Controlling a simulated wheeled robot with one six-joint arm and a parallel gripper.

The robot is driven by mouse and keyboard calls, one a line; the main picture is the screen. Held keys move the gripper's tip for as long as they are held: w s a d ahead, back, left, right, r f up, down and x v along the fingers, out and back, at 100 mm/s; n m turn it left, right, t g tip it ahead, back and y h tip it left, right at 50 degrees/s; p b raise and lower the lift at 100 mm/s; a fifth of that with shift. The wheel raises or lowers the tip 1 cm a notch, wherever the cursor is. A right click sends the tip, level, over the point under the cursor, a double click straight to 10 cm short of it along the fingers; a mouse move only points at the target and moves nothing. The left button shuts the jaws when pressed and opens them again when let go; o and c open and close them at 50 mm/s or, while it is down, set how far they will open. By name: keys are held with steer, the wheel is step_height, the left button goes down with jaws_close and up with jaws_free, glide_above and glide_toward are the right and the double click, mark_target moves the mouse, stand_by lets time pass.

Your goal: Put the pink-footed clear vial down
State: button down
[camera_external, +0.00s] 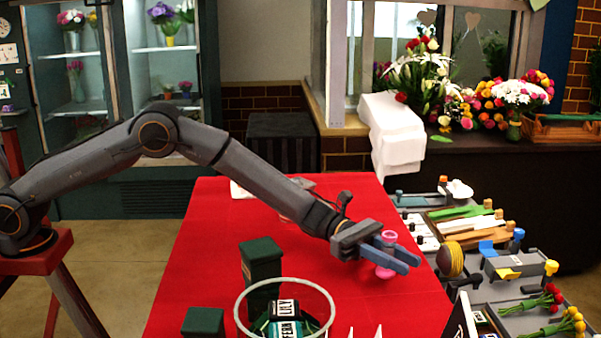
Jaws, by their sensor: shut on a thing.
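The pink-footed clear vial (388,237) is upright between the fingers of my gripper (392,257). Its pink parts show above and below the fingers, and its middle is hidden by them. My gripper is shut on the vial near the right edge of the red table (345,300). The lower pink end (385,272) is close to the red surface; I cannot tell whether it touches.
A dark green block (261,262), a lower green block (203,322) and a white ring (328,312) stand at the front. Tools and flowers lie on the grey bench (470,262) at right. Red surface beside the vial is clear.

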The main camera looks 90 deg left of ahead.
steer(key=shift+f, duration=1.1)
steer(key=shift+f, duration=0.15)
steer(key=c, duration=1.5)
jaws_free()
steer(key=shift+a, duration=0.1)
steer(key=b+v, duration=0.1)
steer(key=v, duration=0.6)
steer(key=shift+s+a, duration=0.15)
